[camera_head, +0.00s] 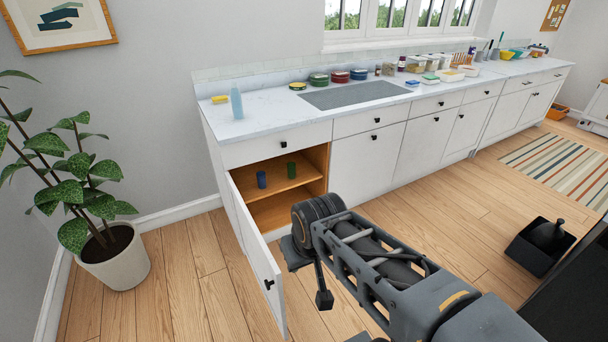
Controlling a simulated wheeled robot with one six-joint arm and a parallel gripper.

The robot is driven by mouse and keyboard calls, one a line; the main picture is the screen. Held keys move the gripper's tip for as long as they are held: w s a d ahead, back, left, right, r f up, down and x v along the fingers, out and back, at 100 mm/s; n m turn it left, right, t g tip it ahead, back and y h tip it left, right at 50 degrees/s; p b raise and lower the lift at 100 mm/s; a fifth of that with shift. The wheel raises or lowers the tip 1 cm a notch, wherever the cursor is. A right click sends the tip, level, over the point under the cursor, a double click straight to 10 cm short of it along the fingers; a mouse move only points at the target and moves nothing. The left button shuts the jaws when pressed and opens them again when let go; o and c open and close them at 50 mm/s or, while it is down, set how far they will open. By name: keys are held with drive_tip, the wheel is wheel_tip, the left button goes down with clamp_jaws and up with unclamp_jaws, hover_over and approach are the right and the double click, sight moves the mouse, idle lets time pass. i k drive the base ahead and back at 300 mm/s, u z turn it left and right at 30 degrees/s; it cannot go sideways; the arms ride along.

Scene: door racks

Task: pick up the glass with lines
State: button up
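Two small glasses stand upright on a shelf inside the open lower cabinet (297,206). One is a blue glass (261,179) on the left, the other a green glass (291,170) a little to its right. They are too small in view to tell which one has lines. My gripper (312,278) is in front of the cabinet, to the right of the open door and apart from both glasses.
The cabinet door (258,262) stands open toward the left front. On the counter (262,122) are a pale blue bottle (236,103), a yellow sponge (220,99) and several containers. A potted plant (115,256) stands at the left.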

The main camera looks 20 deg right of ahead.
sight(292, 171)
drive_tip(key=z, duration=1.15)
drive_tip(key=i, duration=3.15)
drive_tip(key=u, duration=3.7)
